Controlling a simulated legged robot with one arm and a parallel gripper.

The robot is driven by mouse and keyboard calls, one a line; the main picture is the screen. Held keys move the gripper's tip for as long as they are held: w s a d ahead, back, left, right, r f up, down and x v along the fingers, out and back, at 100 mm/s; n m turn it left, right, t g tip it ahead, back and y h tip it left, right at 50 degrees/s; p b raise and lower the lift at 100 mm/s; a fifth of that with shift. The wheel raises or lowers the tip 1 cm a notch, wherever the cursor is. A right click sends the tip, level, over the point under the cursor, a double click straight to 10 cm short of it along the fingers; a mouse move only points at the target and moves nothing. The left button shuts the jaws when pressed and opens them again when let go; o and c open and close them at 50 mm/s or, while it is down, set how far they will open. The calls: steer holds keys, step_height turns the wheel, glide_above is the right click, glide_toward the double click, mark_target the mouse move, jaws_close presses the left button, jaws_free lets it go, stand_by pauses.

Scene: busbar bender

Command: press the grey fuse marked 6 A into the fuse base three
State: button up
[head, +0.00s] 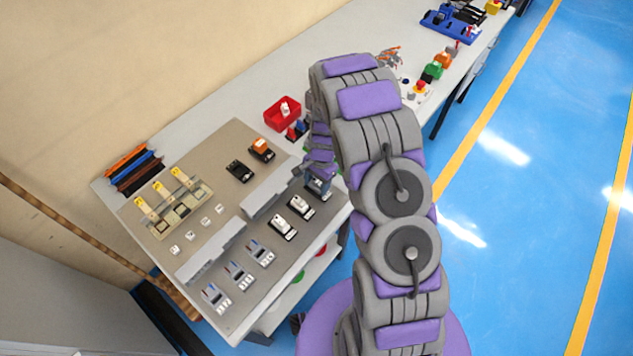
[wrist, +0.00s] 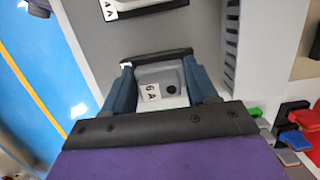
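The grey fuse marked 6 A (wrist: 170,78) shows in the wrist view, its label upside down, with a dark bar along its far side. My gripper (wrist: 160,80) straddles it with one blue finger on each side. Whether the fingers press on it or stand slightly off it is unclear. In the head view my gripper (head: 319,186) is low over the board's right end, and my arm largely hides the fuse there. Three grey and blue units (head: 238,273) stand in a row at the board's front left. They may be the fuse bases, but no numbers are readable.
Two pale units (head: 282,225) (head: 300,205) stand beside my gripper; one marked 4 A (wrist: 122,8) shows in the wrist view. Grey slotted ducts (head: 212,250) cross the board. A red bin (head: 282,113) lies behind it. The blue floor (head: 530,200) at right is clear.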

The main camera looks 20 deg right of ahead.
steer(key=o, duration=0.5)
steer(key=shift+a+f, duration=0.1)
steer(key=shift+c, duration=0.2)
steer(key=shift+s, duration=0.1)
steer(key=shift+d, duration=0.2)
steer(key=shift+r, duration=0.35)
step_height(320, 180, up, 16)
steer(key=w+d+p, duration=0.1)
steer(key=w+d, duration=0.1)
steer(key=shift+d+r+p, duration=0.2)
steer(key=shift+d+p, duration=0.05)
steer(key=shift+p, duration=0.1)
